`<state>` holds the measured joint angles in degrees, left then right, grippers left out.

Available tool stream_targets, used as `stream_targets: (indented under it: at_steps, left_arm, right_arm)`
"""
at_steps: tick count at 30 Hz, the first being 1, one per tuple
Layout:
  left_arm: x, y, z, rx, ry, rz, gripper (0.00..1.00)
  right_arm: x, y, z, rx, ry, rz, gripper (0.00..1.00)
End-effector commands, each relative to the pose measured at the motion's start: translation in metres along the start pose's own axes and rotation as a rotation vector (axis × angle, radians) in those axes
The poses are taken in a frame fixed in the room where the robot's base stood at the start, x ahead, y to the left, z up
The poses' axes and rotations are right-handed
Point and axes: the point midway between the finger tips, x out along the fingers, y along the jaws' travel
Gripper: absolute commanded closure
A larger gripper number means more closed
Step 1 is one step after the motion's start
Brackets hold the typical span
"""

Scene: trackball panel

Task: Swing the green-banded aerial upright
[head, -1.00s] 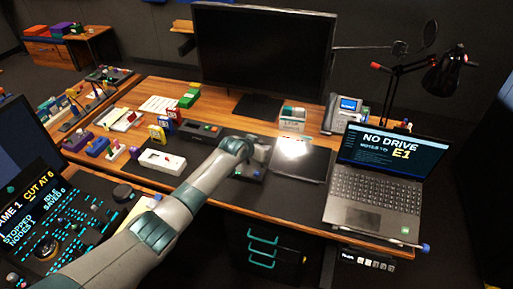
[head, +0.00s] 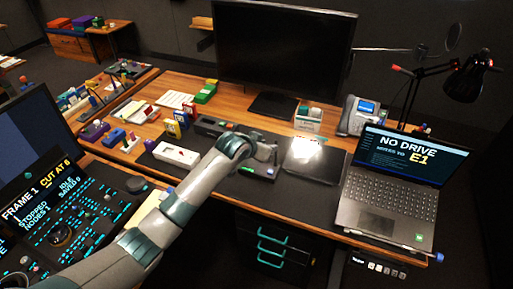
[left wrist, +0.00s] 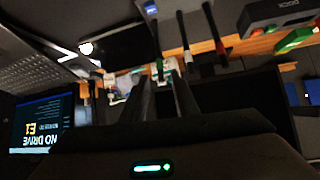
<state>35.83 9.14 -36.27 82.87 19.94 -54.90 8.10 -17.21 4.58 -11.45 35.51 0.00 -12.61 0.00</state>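In the left wrist view, several dark aerials hang in from the top edge. The green-banded aerial (left wrist: 154,35) is the leftmost, with a small green band near its lower end. Beside it are a white-banded aerial (left wrist: 184,38) and a red-banded aerial (left wrist: 214,35). My left gripper (left wrist: 163,80) has its two dark fingers apart, with the green band showing close to the gap; I cannot tell if they touch it. In the head view my left gripper (head: 266,153) is over a dark unit (head: 262,170) on the desk mat, and the wrist hides the aerials. My right gripper is not in view.
An open laptop (head: 388,205) and a dark flat pad (head: 314,161) lie right of the gripper. A white box (head: 176,154) and a dark dock (head: 215,128) are on its left. A monitor (head: 283,50), a phone (head: 357,114) and a lamp (head: 465,80) stand behind.

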Motion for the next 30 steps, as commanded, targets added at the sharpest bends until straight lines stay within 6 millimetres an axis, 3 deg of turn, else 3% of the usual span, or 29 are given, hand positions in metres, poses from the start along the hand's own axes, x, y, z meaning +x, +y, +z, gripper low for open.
stream_targets:
  at_steps: [15, 21, 30]
  left_arm:
    - [-0.069, 0.0, 0.001, 0.0, 0.001, 0.001, 0.72]
    - [-0.082, 0.0, 0.001, 0.0, 0.0, 0.001, 0.72]
    - [-0.084, 0.0, 0.0, 0.0, -0.001, 0.001, 0.72]
  right_arm:
    - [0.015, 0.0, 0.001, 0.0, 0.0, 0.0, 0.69]
    - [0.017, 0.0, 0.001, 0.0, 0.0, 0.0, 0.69]
    - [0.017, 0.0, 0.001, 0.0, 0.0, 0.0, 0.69]
